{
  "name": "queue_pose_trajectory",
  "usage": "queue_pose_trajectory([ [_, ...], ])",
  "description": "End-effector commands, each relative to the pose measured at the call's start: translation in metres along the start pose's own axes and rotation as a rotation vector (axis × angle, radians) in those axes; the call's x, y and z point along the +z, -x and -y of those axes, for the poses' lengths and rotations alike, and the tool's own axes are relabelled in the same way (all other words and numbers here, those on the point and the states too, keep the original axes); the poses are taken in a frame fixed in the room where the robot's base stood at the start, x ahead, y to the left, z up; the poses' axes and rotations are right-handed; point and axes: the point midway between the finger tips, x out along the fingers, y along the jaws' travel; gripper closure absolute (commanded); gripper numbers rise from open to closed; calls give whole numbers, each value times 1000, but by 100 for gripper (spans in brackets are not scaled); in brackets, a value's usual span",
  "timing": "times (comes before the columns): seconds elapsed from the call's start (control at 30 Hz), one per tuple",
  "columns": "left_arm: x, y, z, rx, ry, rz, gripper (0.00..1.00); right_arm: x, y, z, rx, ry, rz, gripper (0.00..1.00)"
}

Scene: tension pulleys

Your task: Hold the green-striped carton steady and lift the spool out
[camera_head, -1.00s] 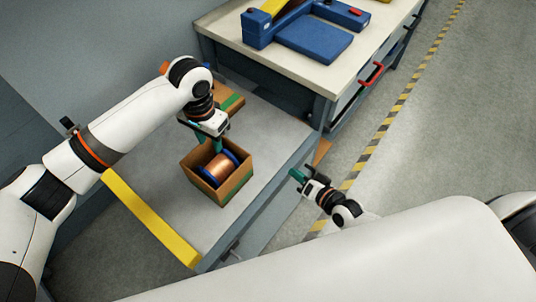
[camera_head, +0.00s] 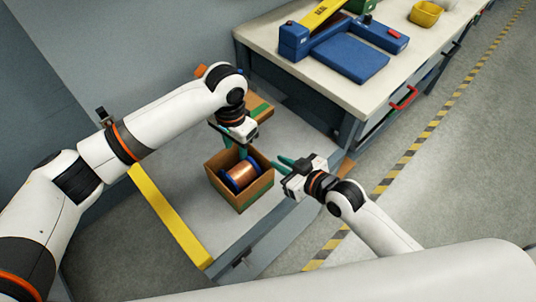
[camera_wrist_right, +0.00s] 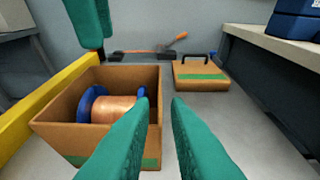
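The open brown carton (camera_head: 251,197) with a green stripe stands on the grey cart top and also fills the left of the right wrist view (camera_wrist_right: 150,78). The spool (camera_head: 238,174), copper wire between blue flanges, lies on its side in it; it shows in the right wrist view (camera_wrist_right: 115,108). My left gripper (camera_head: 242,150) points down at the carton's far wall; whether its fingers touch or pinch the wall is unclear. My right gripper (camera_head: 281,165) is open and empty beside the carton's right side; its teal fingers (camera_wrist_right: 159,105) are apart in the wrist view.
A flat brown box (camera_wrist_right: 202,76) with a green stripe and dark handle lies behind the carton. A yellow bar (camera_head: 168,215) edges the cart. A workbench (camera_head: 300,75) with blue equipment (camera_head: 350,55) stands at the back right. The cart top right of the carton is clear.

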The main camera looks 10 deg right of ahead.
Motion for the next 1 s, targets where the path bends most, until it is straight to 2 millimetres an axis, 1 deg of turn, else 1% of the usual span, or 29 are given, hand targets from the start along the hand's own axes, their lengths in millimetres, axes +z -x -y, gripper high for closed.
queue_pose_trajectory([
  [0.03, 0, 0, 0, 0, 0, 0, 64, 1, -11, 0, -1, -2, 2, 85],
  [0.2, 0, 0, 0, 0, 0, 0, 64, 1, -45, 0, -1, -4, 3, 85],
  [0.3, 0, 0, 0, 0, 0, 0, 64, 1, -61, 0, 0, -3, 2, 85],
  [0.43, 0, 0, 0, 0, 0, 0, 64, 0, -77, 0, -1, -4, 1, 85],
  [0.6, 0, 0, 0, 0, 0, 0, 64, 0, -87, 0, 0, -2, 1, 85],
  [0.87, 0, 0, 0, 0, 0, 0, 64, 0, -88, 0, 0, -3, 1, 85],
  [0.9, 0, 0, 0, 0, 0, 0, 64, 0, -88, 0, 0, -3, 1, 86],
  [1.0, 0, 0, 0, 0, 0, 0, 64, 0, -88, 0, 0, -3, 1, 100],
])
